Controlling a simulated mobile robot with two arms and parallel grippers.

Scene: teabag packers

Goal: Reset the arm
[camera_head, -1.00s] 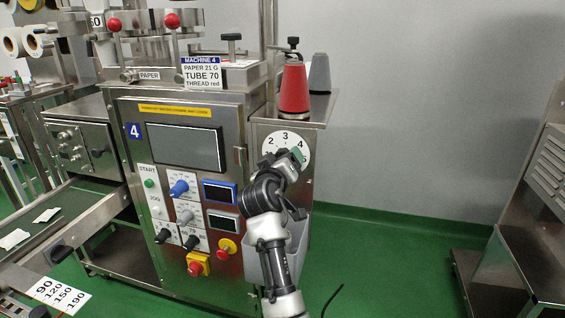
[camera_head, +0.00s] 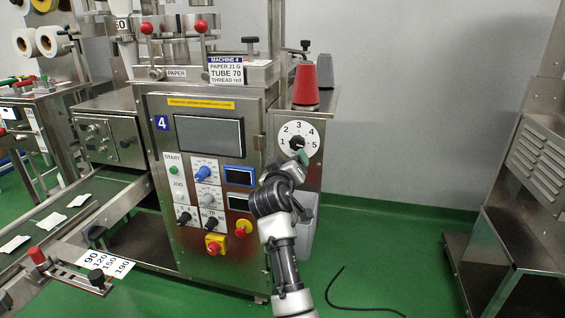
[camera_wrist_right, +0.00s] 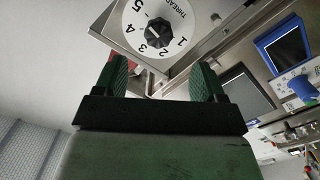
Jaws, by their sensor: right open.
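My right arm (camera_head: 280,235) reaches up in front of machine 4 in the head view, with its gripper (camera_head: 300,158) just below the numbered thread dial (camera_head: 298,142). In the right wrist view the gripper (camera_wrist_right: 159,80) is open, with two green ridged fingers wide apart and nothing between them. The white thread dial (camera_wrist_right: 155,28) with its black knob lies beyond the fingertips, apart from them. The dial carries the numbers 1 to 5. My left gripper is not in view.
Machine 4 has a screen (camera_head: 209,134), a blue knob (camera_head: 202,173) and a red stop button (camera_head: 214,245). A red thread cone (camera_head: 305,86) stands on its side shelf. A conveyor (camera_head: 75,215) with teabags is at left. A metal cabinet (camera_head: 515,220) stands at right, with green floor between.

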